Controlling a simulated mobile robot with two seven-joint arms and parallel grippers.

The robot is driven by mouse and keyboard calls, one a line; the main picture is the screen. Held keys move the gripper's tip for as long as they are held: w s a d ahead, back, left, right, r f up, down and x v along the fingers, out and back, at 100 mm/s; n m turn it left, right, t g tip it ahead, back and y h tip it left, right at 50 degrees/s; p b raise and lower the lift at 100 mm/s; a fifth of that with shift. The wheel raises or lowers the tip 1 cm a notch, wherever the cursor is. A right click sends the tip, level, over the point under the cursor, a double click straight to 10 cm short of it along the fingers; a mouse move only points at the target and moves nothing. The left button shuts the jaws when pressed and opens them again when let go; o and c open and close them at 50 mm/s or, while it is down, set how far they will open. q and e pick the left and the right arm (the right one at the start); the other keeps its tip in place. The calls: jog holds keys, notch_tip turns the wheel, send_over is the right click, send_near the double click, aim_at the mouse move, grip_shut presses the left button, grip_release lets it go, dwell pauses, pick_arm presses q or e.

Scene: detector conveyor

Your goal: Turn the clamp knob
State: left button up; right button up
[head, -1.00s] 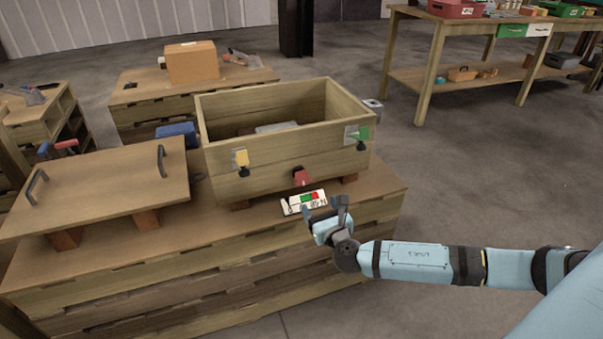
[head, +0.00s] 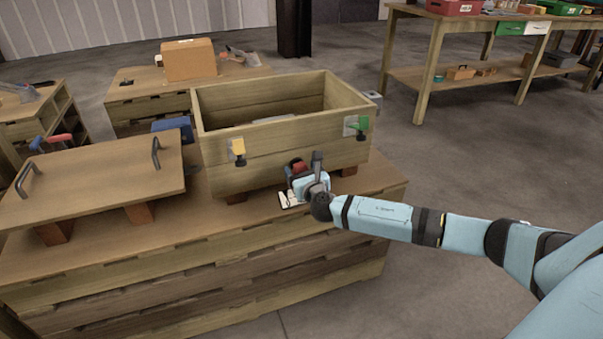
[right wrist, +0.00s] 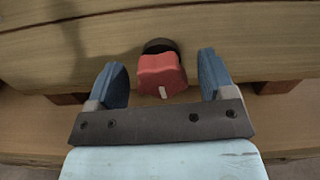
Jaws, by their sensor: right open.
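The red clamp knob (right wrist: 160,76) sits on the front face of the wooden box, with a white mark near its lower edge in the right wrist view. In the head view the red knob (head: 297,166) is partly hidden by my right gripper (head: 304,168). My right gripper also shows in the right wrist view (right wrist: 166,80); it is open, its two blue fingers on either side of the knob with visible gaps. My left gripper is in neither view.
The open wooden box (head: 225,155) stands on blocks on a slatted bench (head: 250,217). Yellow (head: 238,148) and green (head: 361,124) parts are on its front. A handled wooden lid (head: 95,185) lies to the left. A white card (head: 287,200) lies below my right gripper.

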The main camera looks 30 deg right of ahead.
jog(key=c, duration=0.9)
jog(key=m, duration=0.3)
jog(key=shift+d, duration=0.1)
jog(key=m, duration=0.2)
jog(key=shift+f+m, duration=0.1)
jog(key=shift+m, duration=0.3)
jog(key=m, duration=0.5)
jog(key=shift+d+f+b, duration=0.15)
jog(key=shift+d+b, duration=0.05)
jog(key=shift+b, duration=0.2)
jog(key=m, duration=0.3)
jog(key=shift+m, duration=0.4)
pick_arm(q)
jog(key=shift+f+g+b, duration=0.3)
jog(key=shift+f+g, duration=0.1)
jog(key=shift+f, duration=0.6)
pick_arm(e)
jog(key=shift+d+f+m, duration=0.1)
jog(key=shift+m, duration=0.9)
